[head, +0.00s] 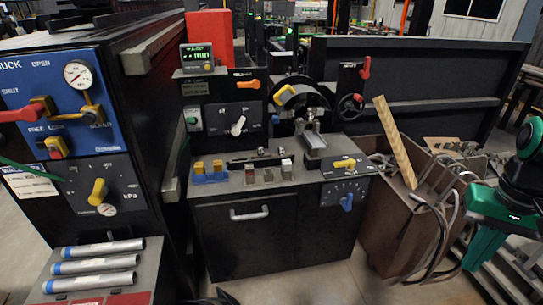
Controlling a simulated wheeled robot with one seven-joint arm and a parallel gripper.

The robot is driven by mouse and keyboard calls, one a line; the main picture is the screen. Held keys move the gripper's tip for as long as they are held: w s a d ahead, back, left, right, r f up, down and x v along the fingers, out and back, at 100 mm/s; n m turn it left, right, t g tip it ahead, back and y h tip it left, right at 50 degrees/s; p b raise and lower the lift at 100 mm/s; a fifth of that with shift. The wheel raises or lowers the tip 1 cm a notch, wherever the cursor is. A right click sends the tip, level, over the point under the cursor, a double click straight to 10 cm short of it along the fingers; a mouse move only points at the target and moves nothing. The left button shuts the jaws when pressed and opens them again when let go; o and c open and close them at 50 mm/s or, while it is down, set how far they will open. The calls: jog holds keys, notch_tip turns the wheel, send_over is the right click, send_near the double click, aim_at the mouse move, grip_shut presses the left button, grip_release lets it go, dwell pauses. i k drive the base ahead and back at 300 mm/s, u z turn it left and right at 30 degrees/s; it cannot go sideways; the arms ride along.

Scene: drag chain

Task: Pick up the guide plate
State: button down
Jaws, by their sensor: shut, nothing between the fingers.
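I cannot tell for certain which thing is the guide plate. A long, flat tan bar (395,142) stands tilted, leaning out of the brown open box (385,225) on the right. A small grey metal piece (313,141) sits on the top of the black workbench (285,178), below a round black fixture. My green and black gripper (472,264) hangs at the right edge, to the right of the box and apart from the bar and the bench. It is shut and holds nothing; its fingertips are small and hard to make out.
Grey cables (440,215) loop over the box's right side, near my arm. A control cabinet (75,120) with a blue panel stands at the left. Several silver tubes (95,265) lie on a shelf below it. The floor before the bench (310,285) is mostly clear.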

aim_at(310, 117)
jog(key=z, duration=0.3)
jog(key=i, duration=1.85)
